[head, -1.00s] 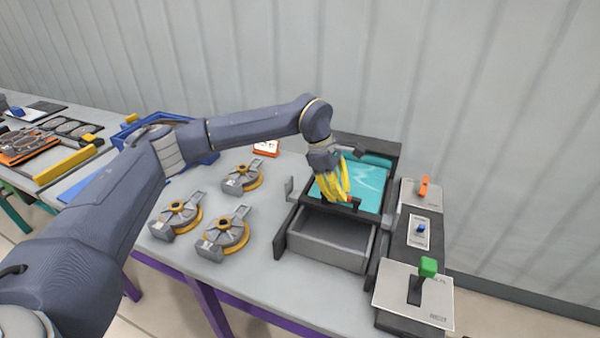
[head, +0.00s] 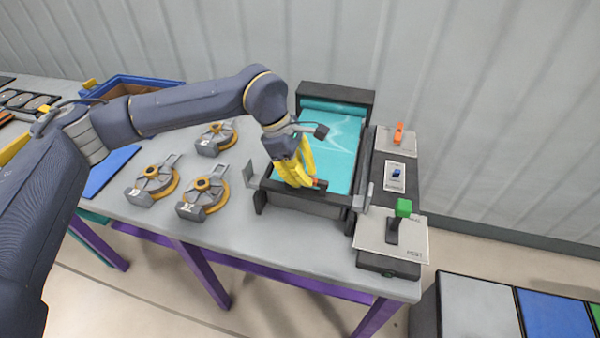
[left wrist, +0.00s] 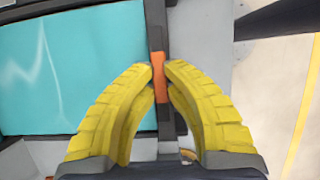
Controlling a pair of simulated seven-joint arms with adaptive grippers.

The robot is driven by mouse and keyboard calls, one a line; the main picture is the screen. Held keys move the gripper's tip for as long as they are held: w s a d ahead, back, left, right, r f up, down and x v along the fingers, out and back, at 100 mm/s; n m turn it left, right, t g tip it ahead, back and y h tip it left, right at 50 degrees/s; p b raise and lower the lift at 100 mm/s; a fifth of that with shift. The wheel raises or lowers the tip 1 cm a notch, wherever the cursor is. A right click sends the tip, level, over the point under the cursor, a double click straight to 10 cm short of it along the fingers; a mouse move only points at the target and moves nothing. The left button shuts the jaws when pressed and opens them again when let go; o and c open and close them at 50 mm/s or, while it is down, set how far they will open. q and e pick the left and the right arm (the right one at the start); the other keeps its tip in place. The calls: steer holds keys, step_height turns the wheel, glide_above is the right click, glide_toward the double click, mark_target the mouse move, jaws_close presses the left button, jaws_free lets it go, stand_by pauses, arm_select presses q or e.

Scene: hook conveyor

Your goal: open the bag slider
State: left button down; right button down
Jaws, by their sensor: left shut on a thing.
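The bag slider is a dark crossbar (head: 340,198) with a small orange grip (head: 320,184). It lies at the front end of the teal bag sheet (head: 338,150) in the dark frame. My left gripper (left wrist: 160,75), with yellow fingers, is shut on the orange grip, which shows between its fingertips in the left wrist view. The teal sheet (left wrist: 70,60) lies to the left of the bar there. The fingers hide part of the bar in the head view. My right gripper is not in view.
Several grey and orange hook units (head: 204,196) lie left of the frame. A panel with a green-knobbed lever (head: 403,208), a blue switch (head: 397,173) and an orange lever (head: 398,133) stands on the right. A blue crate (head: 130,84) stands behind my left arm.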

arm_select(q)
steer(key=c, duration=1.4)
jaws_free()
steer(key=shift+r, duration=0.1)
steer(key=v, duration=1.1)
steer(key=shift+a+r, duration=0.2)
steer(key=shift+r, duration=0.15)
steer(key=shift+w, duration=0.1)
